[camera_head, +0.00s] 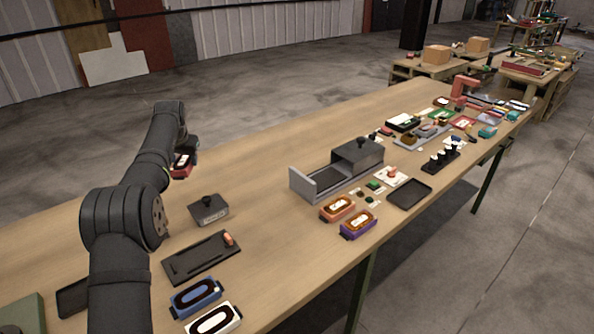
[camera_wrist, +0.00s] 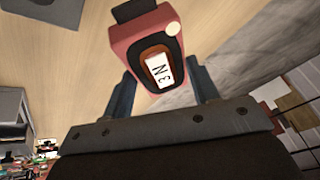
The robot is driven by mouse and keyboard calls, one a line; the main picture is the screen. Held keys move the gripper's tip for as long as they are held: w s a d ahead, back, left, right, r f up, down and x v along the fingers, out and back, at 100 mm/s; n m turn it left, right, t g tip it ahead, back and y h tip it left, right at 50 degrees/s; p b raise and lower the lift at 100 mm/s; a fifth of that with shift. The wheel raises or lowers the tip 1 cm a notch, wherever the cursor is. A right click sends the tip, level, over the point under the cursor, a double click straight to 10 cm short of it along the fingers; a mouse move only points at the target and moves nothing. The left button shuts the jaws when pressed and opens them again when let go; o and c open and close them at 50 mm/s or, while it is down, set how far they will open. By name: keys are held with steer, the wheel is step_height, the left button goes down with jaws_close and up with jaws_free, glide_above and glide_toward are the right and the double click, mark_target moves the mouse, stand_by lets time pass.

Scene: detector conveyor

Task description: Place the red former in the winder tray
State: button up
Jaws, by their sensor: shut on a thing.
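The red former (camera_wrist: 118,42), a block with a dark oval ring and a white marked label, is between the two fingers of my gripper (camera_wrist: 161,72) in the wrist view. In the head view, my gripper (camera_head: 184,158) is shut on the red former (camera_head: 181,169), above the left part of the bench. No tray is labelled as the winder tray. A dark slotted tray (camera_head: 190,263) with a small orange-topped piece lies below and right of the gripper, and an empty black tray (camera_head: 409,194) lies farther right.
A grey block with a knob (camera_head: 208,210) stands near the slotted tray. Blue (camera_head: 196,297) and white (camera_head: 213,321) formers lie at the front; orange (camera_head: 337,209) and purple (camera_head: 358,225) ones lie by the grey conveyor box (camera_head: 357,155). The bench middle (camera_head: 262,190) is clear.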

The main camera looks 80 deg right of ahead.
steer(key=s+d+f+m+g, duration=0.1)
steer(key=s+d+m, duration=0.35)
steer(key=s, duration=0.95)
steer(key=m+g, duration=0.1)
glide_above(274, 185)
steer(key=a, duration=0.2)
steer(key=shift+h, duration=0.4)
step_height(274, 185, down, 6)
steer(key=shift+s+a+f, duration=0.1)
steer(key=shift+f, duration=2.35)
steer(key=shift+f, duration=0.1)
steer(key=o, duration=1.3)
steer(key=shift+c, duration=0.2)
steer(key=shift+o, duration=0.2)
steer(key=v, duration=1.2)
